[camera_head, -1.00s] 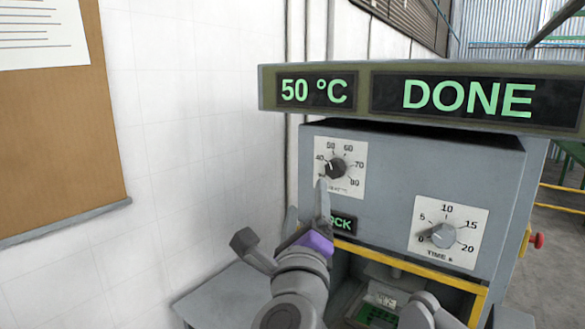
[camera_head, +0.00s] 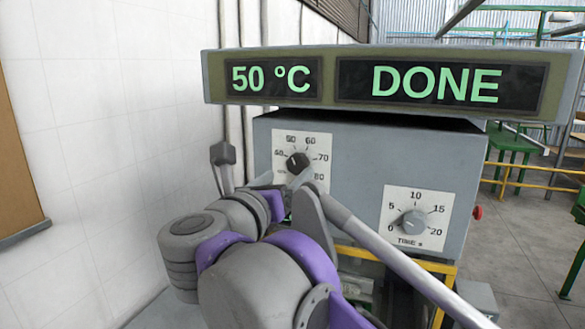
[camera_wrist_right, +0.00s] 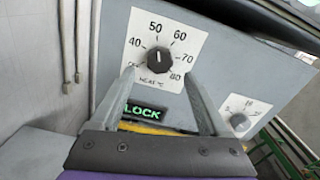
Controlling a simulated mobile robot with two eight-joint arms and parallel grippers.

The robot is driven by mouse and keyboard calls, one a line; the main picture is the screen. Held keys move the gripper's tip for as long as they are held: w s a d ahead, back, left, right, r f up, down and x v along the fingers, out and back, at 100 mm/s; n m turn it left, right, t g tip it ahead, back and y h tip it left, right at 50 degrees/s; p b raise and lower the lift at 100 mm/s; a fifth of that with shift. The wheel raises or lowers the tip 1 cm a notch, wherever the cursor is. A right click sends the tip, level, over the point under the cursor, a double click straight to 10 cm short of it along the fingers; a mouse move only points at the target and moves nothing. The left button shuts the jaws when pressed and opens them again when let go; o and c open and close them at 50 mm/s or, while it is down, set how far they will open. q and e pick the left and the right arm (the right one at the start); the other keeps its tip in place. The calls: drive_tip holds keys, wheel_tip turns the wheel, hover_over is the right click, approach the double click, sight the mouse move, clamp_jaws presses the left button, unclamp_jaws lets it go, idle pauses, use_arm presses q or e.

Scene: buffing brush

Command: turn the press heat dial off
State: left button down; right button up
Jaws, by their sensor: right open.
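The heat dial (camera_head: 298,163) is a dark round knob on a white scale plate at the upper left of the press front. It also shows in the right wrist view (camera_wrist_right: 160,60), its white mark pointing roughly up near 50. The display (camera_head: 274,79) reads 50 °C. My right gripper (camera_head: 290,183) is just below the dial in the head view, partly hidden by its own arm. In the right wrist view the gripper (camera_wrist_right: 159,76) is open and empty. Its fingertips are at the lower left and lower right of the dial, apart from the knob. My left gripper is not in view.
A second display (camera_head: 436,83) reads DONE. A TIME dial (camera_head: 413,222) is at the lower right of the press front. A green-lit LOCK sign (camera_wrist_right: 146,112) is below the heat dial. A white wall (camera_head: 110,120) stands to the left.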

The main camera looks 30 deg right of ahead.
sight(296, 167)
drive_tip(key=shift+x, duration=2.35)
clamp_jaws()
